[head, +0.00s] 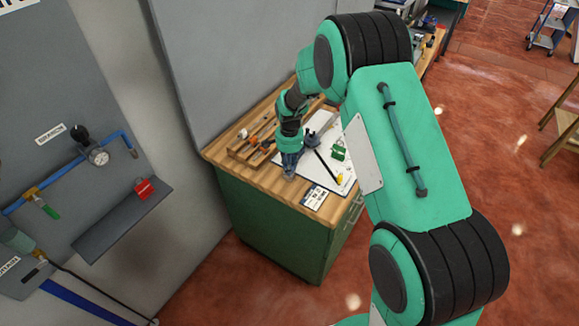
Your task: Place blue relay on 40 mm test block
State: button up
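My gripper (290,172) points down over the front left part of the wooden workbench top (224,155), beside a white sheet or board (325,172). It is small and dark bluish in this view, and I cannot tell whether its fingers are open or shut or hold anything. I cannot make out the blue relay as a separate thing. I cannot pick out the 40 mm test block either; it may be hidden or too small to tell.
A green item (338,150) and a yellow-tipped item (340,180) lie on the white board. A wooden tool tray (240,150) lies at the bench's left. A printed card (314,197) lies at the front edge. A wall shelf (120,220) holds a red padlock (144,188).

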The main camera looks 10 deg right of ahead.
jog(key=o, duration=0.4)
notch_tip(320, 180, up, 12)
jog(key=shift+r+p, duration=0.15)
jog(key=shift+p, duration=0.25)
dwell(0.3)
dwell(0.7)
